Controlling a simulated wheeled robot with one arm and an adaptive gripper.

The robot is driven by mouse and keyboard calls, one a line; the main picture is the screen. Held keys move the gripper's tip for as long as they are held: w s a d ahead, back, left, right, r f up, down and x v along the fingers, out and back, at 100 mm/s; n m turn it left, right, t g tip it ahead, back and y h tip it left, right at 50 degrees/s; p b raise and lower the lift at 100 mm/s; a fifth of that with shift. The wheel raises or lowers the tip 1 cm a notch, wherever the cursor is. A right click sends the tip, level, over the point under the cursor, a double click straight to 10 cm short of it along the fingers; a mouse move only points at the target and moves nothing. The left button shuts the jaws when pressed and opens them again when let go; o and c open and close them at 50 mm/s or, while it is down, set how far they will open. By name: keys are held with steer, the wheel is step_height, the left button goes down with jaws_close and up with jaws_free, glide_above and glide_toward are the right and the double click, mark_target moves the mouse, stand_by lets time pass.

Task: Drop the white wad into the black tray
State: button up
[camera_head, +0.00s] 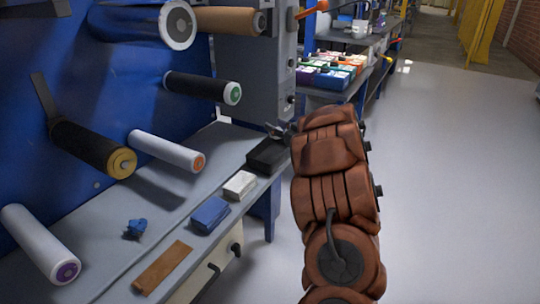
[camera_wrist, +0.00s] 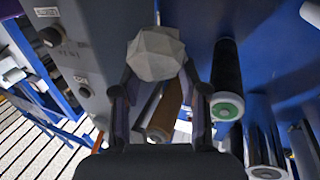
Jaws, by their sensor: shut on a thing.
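The white wad (camera_wrist: 157,53) is a pale faceted lump in the wrist view, between the two fingertips of my gripper (camera_wrist: 157,76), which is shut on it. In the head view, my brown arm hides most of my gripper (camera_head: 276,130), with a small grey part showing at the arm's left, just above the black tray. The wad cannot be made out there. The black tray (camera_head: 282,160) lies at the far right end of the grey bench, partly hidden by my arm. I cannot tell the wad's exact height over it.
On the bench (camera_head: 105,255) lie a white box (camera_head: 240,185), a blue box (camera_head: 210,214), a blue crumpled piece (camera_head: 135,228) and a wooden strip (camera_head: 163,268). Several rollers stick out from the blue panel (camera_head: 110,90) above it. The floor at right is clear.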

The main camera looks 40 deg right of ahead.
mark_target(279, 139)
steer(key=f+b, duration=0.1)
steer(key=f, duration=0.1)
steer(key=f+b, duration=0.1)
steer(key=shift+s+d+f+b, duration=0.1)
steer(key=shift+s+d+b, duration=0.1)
steer(key=shift+d+b, duration=0.15)
steer(key=shift+a+f+b, duration=0.1)
steer(key=shift+f+b, duration=0.8)
steer(key=shift+b, duration=0.2)
steer(key=o, duration=1)
steer(key=shift+s, duration=0.1)
steer(key=s, duration=0.7)
steer(key=s+a, duration=0.1)
steer(key=s, duration=0.3)
steer(key=shift+s, duration=0.35)
